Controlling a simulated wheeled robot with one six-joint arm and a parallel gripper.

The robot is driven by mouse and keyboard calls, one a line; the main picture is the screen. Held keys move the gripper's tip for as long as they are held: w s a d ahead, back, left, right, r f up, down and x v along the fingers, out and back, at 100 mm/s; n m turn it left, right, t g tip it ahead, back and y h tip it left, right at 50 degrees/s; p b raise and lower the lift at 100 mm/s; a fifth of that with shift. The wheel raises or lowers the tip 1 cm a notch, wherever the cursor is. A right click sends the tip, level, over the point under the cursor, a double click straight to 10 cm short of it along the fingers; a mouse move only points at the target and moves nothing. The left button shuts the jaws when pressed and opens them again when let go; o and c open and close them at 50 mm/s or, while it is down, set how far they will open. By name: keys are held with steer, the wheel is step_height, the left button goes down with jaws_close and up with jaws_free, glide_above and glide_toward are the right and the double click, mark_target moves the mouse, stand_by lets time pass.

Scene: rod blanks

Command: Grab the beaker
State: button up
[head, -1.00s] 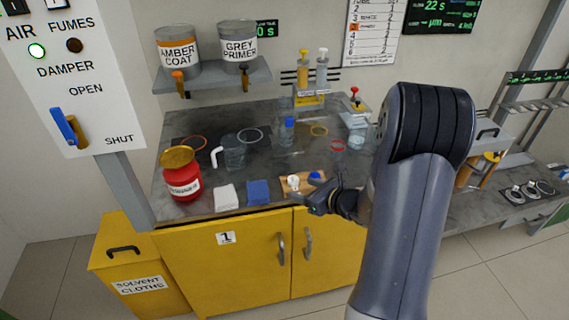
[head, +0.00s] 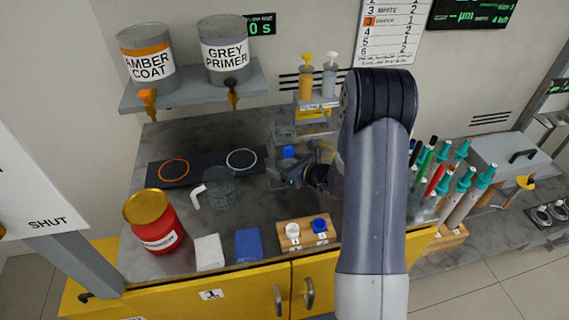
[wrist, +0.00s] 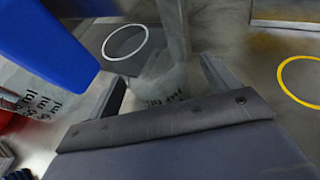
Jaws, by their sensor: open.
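In the wrist view, a clear vessel with dark ml marks (wrist: 163,82) is between the jaws of my gripper (wrist: 162,88). The jaws are apart, and I cannot tell whether either touches it. A clear jug with a white handle (head: 221,188) stands left of my gripper. A blue cap (head: 289,152) shows just behind my gripper; a large blue part (wrist: 45,40) fills the wrist view's upper left.
A dark mat with an orange and a white ring (head: 207,166) lies behind the jug. A red can (head: 153,221), a white cloth (head: 209,252), a blue cloth (head: 248,245) and a wooden block with two caps (head: 307,233) line the front. Several pens (head: 450,180) stand at right.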

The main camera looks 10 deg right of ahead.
steer(key=shift+w+a+f, duration=0.15)
steer(key=shift+w+a, duration=0.05)
steer(key=shift+w, duration=0.1)
steer(key=c, duration=1)
